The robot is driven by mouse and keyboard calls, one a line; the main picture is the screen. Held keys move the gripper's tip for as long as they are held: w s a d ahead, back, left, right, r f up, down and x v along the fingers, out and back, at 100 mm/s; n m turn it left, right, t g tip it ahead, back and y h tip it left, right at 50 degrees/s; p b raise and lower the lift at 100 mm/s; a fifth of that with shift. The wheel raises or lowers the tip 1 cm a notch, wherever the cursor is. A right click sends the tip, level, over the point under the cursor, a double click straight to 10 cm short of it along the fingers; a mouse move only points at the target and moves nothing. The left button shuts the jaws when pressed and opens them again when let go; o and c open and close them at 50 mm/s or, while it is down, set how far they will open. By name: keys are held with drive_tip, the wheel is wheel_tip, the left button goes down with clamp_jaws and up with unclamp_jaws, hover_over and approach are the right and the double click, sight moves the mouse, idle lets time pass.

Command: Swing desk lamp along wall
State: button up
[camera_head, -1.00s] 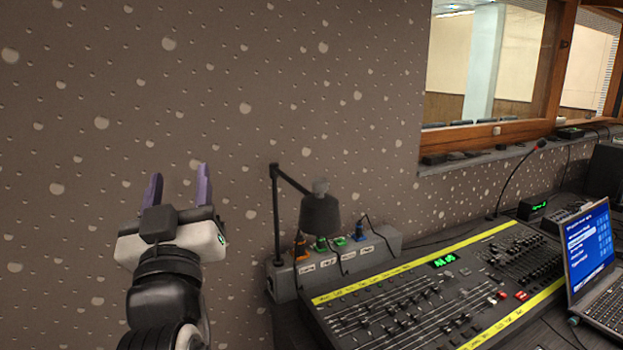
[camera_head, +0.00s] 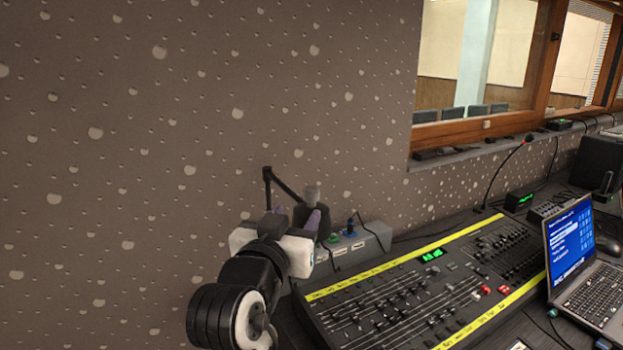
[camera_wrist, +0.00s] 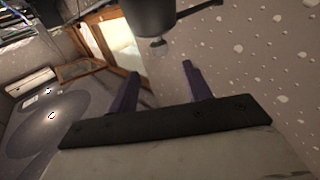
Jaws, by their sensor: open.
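The dark desk lamp (camera_head: 267,190) stands by the wall at the left end of the console; its thin post and slanted arm show above my gripper. Its shade (camera_head: 324,222), with a grey cap, hangs at the arm's right end, partly hidden by a finger. My gripper (camera_head: 297,212) is open, with purple fingers at the shade in the head view. In the wrist view, the shade (camera_wrist: 150,14) is at the top centre, beyond and above the open fingers (camera_wrist: 160,72). Nothing is between the fingers. I cannot tell whether a finger touches the shade.
A grey connector box (camera_head: 372,240) sits against the wall behind the fader console (camera_head: 400,300). A laptop (camera_head: 575,245) and gooseneck microphone (camera_head: 505,165) are to the right. A window (camera_head: 480,60) with a wooden frame is above. The wall (camera_head: 150,150) at left is bare.

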sight(309, 197)
drive_tip(key=w, duration=0.3)
drive_tip(key=w+d+p, duration=0.1)
drive_tip(key=w, duration=0.2)
drive_tip(key=w+d+p, duration=0.1)
drive_tip(key=w, duration=0.3)
drive_tip(key=shift+w, duration=0.1)
clamp_jaws()
